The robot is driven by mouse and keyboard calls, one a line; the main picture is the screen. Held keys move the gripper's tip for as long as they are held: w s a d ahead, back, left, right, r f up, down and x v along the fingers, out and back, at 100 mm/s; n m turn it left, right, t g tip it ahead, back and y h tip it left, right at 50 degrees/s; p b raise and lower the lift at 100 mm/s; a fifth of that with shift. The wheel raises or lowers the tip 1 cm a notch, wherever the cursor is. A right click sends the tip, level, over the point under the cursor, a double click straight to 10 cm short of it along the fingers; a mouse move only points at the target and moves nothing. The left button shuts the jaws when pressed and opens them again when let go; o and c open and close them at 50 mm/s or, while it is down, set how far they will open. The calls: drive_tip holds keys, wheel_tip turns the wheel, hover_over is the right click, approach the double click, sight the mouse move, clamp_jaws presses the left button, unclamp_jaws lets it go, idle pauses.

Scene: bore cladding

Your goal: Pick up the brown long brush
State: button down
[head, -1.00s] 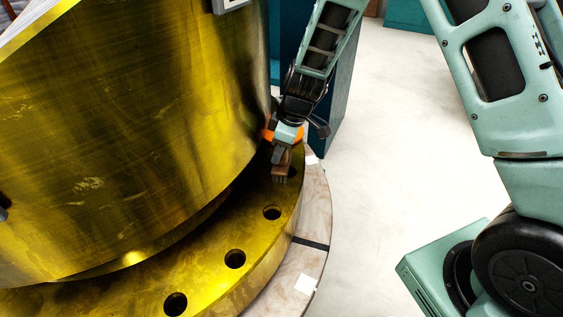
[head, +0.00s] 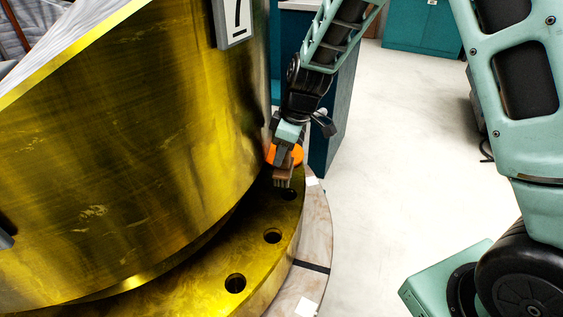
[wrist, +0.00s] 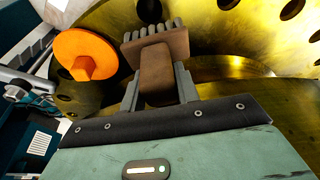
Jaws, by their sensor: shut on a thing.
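The brown long brush (wrist: 157,70) is between the two fingers of my gripper (wrist: 158,98) in the wrist view, its wider bristled end pointing away from the palm. My gripper is shut on it. In the head view my gripper (head: 286,152) points down over the golden flange, and the brush (head: 283,178) hangs below it near a bolt hole. I cannot tell whether the bristles touch the flange.
The large golden cylinder (head: 130,150) rises left of my gripper, with its holed flange (head: 205,262) around it. An orange disc-shaped thing (wrist: 86,56) with a knob lies beside the brush. Teal cabinets (head: 425,28) stand behind.

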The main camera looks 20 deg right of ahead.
drive_tip(key=s+d+b, duration=0.2)
drive_tip(key=s+d, duration=1.1)
drive_tip(key=s, duration=0.1)
drive_tip(key=shift+d+b, duration=0.4)
drive_tip(key=shift+f, duration=0.1)
drive_tip(key=c, duration=1.8)
unclamp_jaws()
clamp_jaws()
drive_tip(key=w+a+f+m+t+h, duration=0.1)
drive_tip(key=w+f+m+h, duration=0.1)
drive_tip(key=w+f+m, duration=0.4)
drive_tip(key=shift+w+a+f+m, duration=0.35)
drive_tip(key=shift+w+m, duration=0.3)
drive_tip(key=shift+m, duration=1.55)
drive_tip(key=shift+d+f+t, duration=0.1)
drive_tip(key=shift+t, duration=0.2)
